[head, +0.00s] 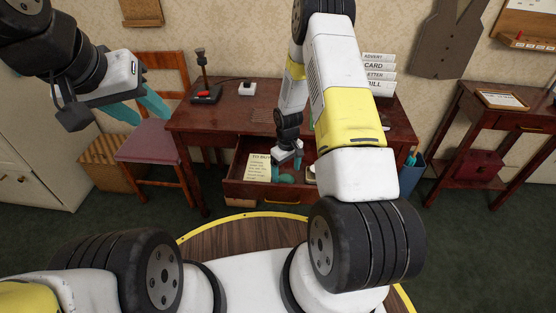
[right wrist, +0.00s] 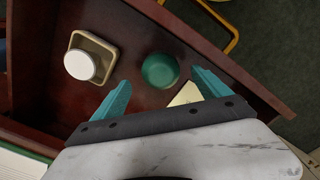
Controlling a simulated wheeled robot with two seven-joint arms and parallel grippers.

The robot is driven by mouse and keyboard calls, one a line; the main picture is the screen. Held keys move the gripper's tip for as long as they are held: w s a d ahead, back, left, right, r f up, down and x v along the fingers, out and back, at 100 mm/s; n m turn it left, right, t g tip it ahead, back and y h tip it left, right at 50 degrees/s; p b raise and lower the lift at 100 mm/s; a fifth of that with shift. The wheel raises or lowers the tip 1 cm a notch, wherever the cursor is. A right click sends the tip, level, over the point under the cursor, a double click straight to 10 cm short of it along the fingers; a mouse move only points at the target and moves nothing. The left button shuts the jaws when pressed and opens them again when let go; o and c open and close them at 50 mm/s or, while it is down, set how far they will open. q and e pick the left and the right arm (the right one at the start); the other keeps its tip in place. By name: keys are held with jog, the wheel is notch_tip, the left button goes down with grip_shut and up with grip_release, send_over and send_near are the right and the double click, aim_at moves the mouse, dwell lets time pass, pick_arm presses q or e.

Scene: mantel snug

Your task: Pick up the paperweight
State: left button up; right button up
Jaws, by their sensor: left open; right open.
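A round dark green object (right wrist: 160,70), which looks like the paperweight, lies on the floor of the open desk drawer (head: 262,194). In the right wrist view it sits just beyond and between the fingertips of my right gripper (right wrist: 160,88), with space on both sides. That gripper is open with nothing between its teal fingers. In the head view my right gripper (head: 288,172) reaches down into the drawer, and I cannot clearly separate the green object from the teal fingers there. My left gripper (head: 150,115) is open and empty, raised at the left near the chair.
A pale note (head: 259,168) lies in the drawer. A beige square dish with a round white thing (right wrist: 82,65) is left of the green object in the wrist view. The drawer walls are close around. A chair (head: 150,140) stands left of the desk (head: 225,115).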

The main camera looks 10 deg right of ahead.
aim_at(286, 177)
notch_tip(286, 177, down, 5)
jog(key=shift+r, duration=0.1)
jog(key=c, duration=1.8)
